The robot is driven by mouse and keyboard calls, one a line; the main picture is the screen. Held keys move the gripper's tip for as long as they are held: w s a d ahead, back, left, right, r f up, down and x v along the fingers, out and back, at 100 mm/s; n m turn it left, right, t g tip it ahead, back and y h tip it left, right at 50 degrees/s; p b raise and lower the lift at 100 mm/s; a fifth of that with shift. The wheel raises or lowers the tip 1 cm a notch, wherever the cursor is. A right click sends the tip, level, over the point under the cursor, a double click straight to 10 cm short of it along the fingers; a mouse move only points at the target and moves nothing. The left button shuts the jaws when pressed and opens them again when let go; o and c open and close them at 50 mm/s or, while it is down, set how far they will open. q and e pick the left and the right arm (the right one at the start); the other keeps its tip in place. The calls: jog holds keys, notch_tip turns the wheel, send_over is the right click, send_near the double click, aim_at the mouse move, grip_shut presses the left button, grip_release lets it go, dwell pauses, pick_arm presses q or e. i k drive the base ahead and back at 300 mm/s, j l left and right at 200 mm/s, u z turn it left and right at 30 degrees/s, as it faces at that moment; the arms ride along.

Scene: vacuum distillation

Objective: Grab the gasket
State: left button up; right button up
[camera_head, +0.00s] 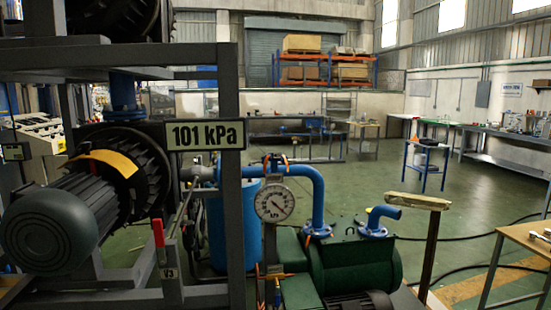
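I cannot make out a gasket anywhere in this view. Neither of my grippers can be seen. A pressure gauge (274,203) with a white dial stands in the middle, in front of a blue bent pipe (318,196). A second, short blue pipe elbow (376,220) stands to its right on flanges above a green pump body (355,264). The two blue pipe ends are apart. Small pale items (540,236) lie on the wooden table (520,232) at the right edge, too small to identify.
A grey frame (230,190) with a "101 kPa" sign (206,135) and a dark motor (60,225) fills the left. A red-handled valve lever (158,233) is labelled V3. A post with a flat top (420,200) stands right of the pump. Green floor (370,180) is open behind.

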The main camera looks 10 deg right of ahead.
aim_at(276, 156)
jog(key=u, duration=0.75)
jog(key=i+l+u, duration=0.15)
jog(key=l+u, duration=0.25)
jog(key=i+l+u, duration=0.1)
jog(key=l+u, duration=0.25)
jog(key=l, duration=0.2)
jog(key=l+u, duration=0.4)
jog(key=l, duration=0.15)
